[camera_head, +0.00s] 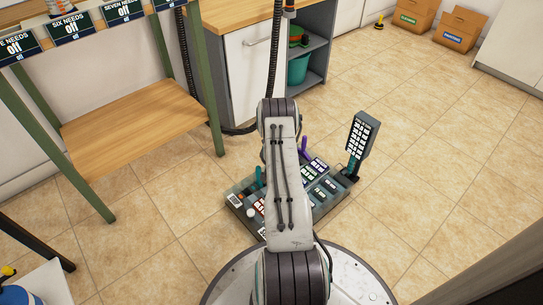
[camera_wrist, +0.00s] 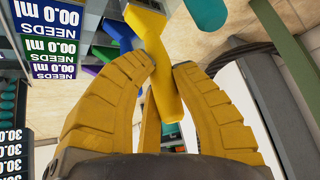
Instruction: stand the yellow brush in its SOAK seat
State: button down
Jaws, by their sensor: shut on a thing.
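In the wrist view the yellow brush (camera_wrist: 157,62) is a long bright-yellow bar, held slanted between the fingertips of my gripper (camera_wrist: 165,72). The fingers are a darker yellow and shut on it. Its lower end shows between the fingers; its top end meets a pale piece at the picture's upper edge. The grey labelled station (camera_head: 318,196) lies on the floor in the head view, partly hidden by my arm. My gripper and the brush are hidden there. I cannot pick out the SOAK seat or tell whether the brush touches it.
The station has a purple handle (camera_head: 304,146), a teal handle (camera_head: 259,176) and an upright readout panel (camera_head: 360,138) at its right. A wooden-topped bench (camera_head: 135,120) stands at left, a white cabinet (camera_head: 251,70) behind. The tiled floor (camera_head: 440,160) to the right is clear.

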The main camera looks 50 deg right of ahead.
jog(key=shift+f, duration=2.35)
jog(key=c, duration=1.1)
grip_release()
jog(key=shift+o, duration=0.2)
jog(key=v, duration=1.2)
jog(key=shift+a+f, duration=0.1)
